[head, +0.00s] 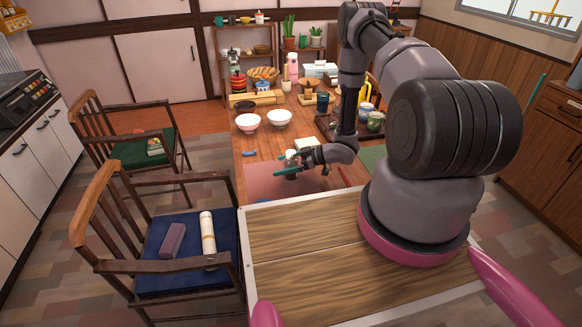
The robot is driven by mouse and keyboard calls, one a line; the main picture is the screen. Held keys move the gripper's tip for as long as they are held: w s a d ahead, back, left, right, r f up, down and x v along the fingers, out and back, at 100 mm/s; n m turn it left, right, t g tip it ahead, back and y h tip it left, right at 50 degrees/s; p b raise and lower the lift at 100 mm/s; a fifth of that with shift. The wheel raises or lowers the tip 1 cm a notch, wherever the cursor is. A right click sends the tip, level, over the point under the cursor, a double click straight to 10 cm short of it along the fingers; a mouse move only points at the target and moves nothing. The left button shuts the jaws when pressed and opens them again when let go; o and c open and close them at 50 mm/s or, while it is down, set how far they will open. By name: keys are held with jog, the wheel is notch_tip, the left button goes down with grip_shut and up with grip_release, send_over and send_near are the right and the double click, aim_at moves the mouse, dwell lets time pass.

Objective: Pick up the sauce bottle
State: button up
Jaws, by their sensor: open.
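A small bottle with a pale top (291,155) stands upright on the table by the near pink mat. It looks like the sauce bottle, but it is small and partly covered by my gripper, so I cannot be sure. My gripper (287,170) has teal fingers and reaches in from the right, low over the mat. It is open, with its fingers at the bottle. I cannot tell whether they touch it, or whether the bottle is fully between them.
Mugs and a dark tray stand to the right. Chairs (150,220) line the left side.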

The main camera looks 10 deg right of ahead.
jog(key=shift+c, duration=0.3)
jog(key=c, duration=1.5)
grip_shut()
jog(key=shift+r, duration=0.15)
